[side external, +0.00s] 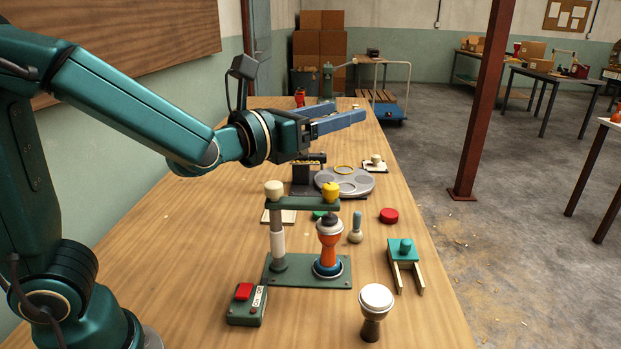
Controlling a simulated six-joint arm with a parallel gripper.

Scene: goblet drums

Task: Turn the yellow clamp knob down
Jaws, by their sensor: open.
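The yellow clamp knob (331,191) sits on top of the right end of a green clamp arm (305,204). Under it an orange goblet drum (329,246) stands upright on the green clamp base (308,271). A dark pad shows between the clamp arm and the drum's top. A post with a cream knob (274,189) carries the arm's left end. My gripper (352,120) is open and empty, with its blue fingers pointing right. It appears well above the table and above the clamp, apart from the knob.
A grey round tray (352,181) stands behind the clamp. A dark goblet drum with a white head (374,311), a small teal-topped stand (403,251), a red disc (389,215), a pale pestle-shaped piece (356,229) and a control box with a red button (246,302) surround it.

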